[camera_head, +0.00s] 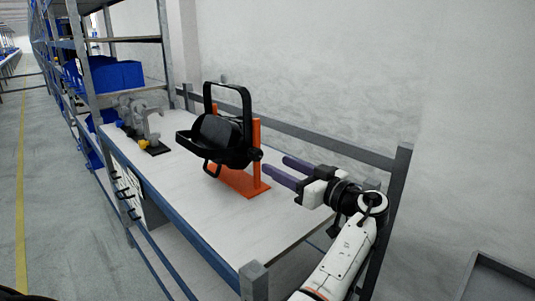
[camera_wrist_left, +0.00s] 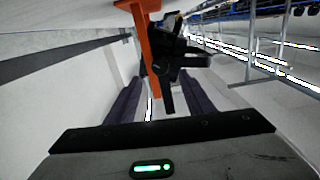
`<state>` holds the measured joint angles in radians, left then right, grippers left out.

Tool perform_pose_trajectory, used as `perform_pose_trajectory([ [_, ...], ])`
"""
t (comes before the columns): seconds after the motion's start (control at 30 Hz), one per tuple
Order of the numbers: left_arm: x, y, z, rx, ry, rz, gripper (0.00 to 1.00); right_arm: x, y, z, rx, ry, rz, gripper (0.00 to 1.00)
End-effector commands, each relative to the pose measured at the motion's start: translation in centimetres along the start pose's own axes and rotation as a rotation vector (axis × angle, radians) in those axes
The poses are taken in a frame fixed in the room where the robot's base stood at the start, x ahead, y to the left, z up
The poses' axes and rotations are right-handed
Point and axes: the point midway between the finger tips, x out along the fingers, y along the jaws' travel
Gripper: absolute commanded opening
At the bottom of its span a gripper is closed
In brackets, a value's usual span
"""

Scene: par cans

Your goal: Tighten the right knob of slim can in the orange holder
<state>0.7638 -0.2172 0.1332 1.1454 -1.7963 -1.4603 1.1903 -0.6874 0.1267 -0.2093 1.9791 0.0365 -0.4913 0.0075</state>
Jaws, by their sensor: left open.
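The black slim can (camera_head: 222,140) hangs in the orange holder (camera_head: 238,183) on the white table. Its black frame and handle stand up above it. The right knob (camera_head: 257,155) is a small dark piece at the holder's right post. My left gripper (camera_head: 274,165) is open and empty, its two purple fingers pointing at the knob from the right, a short way off. In the left wrist view the orange holder (camera_wrist_left: 150,50) and the black can (camera_wrist_left: 180,55) show ahead, partly between the open fingers (camera_wrist_left: 163,84). My right gripper is not in view.
A grey device with yellow parts (camera_head: 143,123) stands farther back on the table (camera_head: 200,205). Blue bins (camera_head: 115,76) sit on a shelf rack at the left. A grey rail and post (camera_head: 398,190) run along the table's wall side. The near tabletop is clear.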

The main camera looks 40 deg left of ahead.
Motion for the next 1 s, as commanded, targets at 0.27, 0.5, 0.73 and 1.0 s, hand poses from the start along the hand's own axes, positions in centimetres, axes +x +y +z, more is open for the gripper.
perform_pose_trajectory([
  [0.27, 5.3, -0.1, -0.2, 0.001, 0.001, -0.002, 0.48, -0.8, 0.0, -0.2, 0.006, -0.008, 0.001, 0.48],
  [0.5, 7.5, 0.0, -0.1, 0.000, 0.000, -0.001, 0.48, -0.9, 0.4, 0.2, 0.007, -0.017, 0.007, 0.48],
  [0.73, 7.7, 0.0, 0.0, -0.001, 0.000, 0.000, 0.48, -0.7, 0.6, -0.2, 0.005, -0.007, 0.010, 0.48],
  [1.0, 7.7, 0.0, 0.0, -0.001, 0.000, 0.000, 0.14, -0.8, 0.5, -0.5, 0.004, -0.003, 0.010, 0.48],
])
